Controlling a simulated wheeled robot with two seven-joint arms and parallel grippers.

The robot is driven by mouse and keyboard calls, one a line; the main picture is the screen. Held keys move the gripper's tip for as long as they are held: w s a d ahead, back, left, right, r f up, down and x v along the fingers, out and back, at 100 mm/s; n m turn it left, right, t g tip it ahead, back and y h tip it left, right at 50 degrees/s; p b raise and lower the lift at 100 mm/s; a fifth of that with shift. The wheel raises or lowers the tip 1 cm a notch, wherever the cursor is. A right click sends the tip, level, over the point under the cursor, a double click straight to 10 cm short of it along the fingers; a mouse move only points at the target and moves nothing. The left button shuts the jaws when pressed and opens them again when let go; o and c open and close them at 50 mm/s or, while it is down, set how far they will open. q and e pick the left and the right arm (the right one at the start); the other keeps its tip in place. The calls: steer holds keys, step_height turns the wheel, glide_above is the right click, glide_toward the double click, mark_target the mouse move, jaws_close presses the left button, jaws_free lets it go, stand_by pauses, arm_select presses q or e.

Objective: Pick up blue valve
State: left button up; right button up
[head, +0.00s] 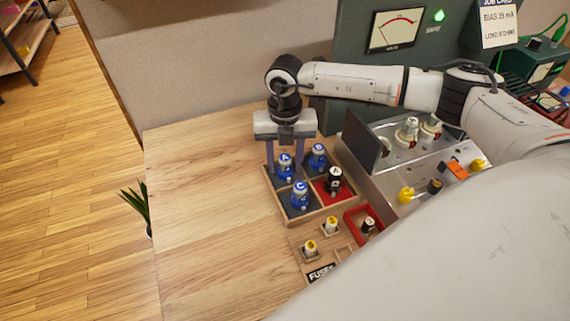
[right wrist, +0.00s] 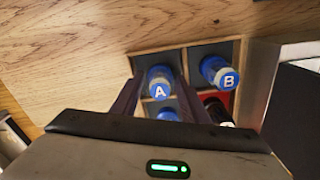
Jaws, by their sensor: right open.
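Several blue-capped valves stand upright in a wooden tray (head: 308,223) with compartments. Valve A (head: 286,166) is at the back left, valve B (head: 318,154) at the back right and valve C (head: 300,194) at the front left. My right gripper (head: 285,168) points down over the tray, open, with one finger on each side of valve A. In the right wrist view, valve A (right wrist: 160,82) shows between the fingers, and valve B (right wrist: 220,73) is just outside the right finger. Contact with valve A cannot be told. My left gripper is not in view.
A black-capped valve (head: 334,180) stands in the tray's red compartment. Small yellow-marked fuses (head: 331,225) are in front. A metal amp chassis (head: 392,178) with knobs and an upright dark plate is close on the right. The wooden table is clear on the left.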

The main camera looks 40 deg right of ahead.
steer(key=shift+f, duration=0.2)
steer(key=c, duration=0.8)
